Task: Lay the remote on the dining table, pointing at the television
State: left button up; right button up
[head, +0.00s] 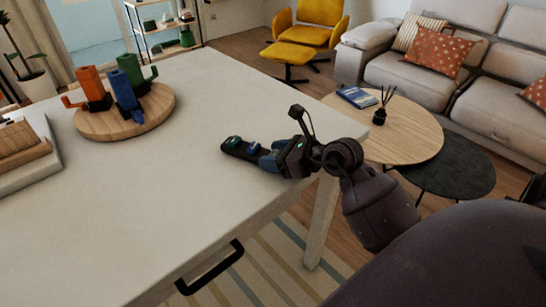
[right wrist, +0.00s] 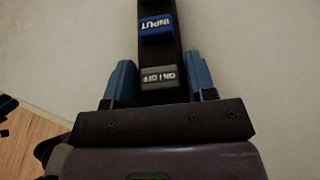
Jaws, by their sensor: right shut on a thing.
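The remote (head: 240,147) is a slim black bar with green and blue buttons, at the right edge of the white dining table (head: 185,175). My right gripper (head: 268,158) is shut on the remote's near end, and the far end points left over the tabletop. In the right wrist view the remote (right wrist: 158,55) sits between the blue fingers of the gripper (right wrist: 161,82), with "INPUT" and "ON|OFF" labels showing. I cannot tell whether it touches the table. The television and my left gripper are not in view.
A round wooden board (head: 128,120) with orange, blue and green items stands at the table's back left. A tray (head: 40,165) with a wooden block lies at the left edge. The middle of the table is clear. A coffee table (head: 410,140) and sofa (head: 425,75) stand beyond.

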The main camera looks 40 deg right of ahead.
jog(key=shift+f, duration=0.25)
jog(key=o, duration=1)
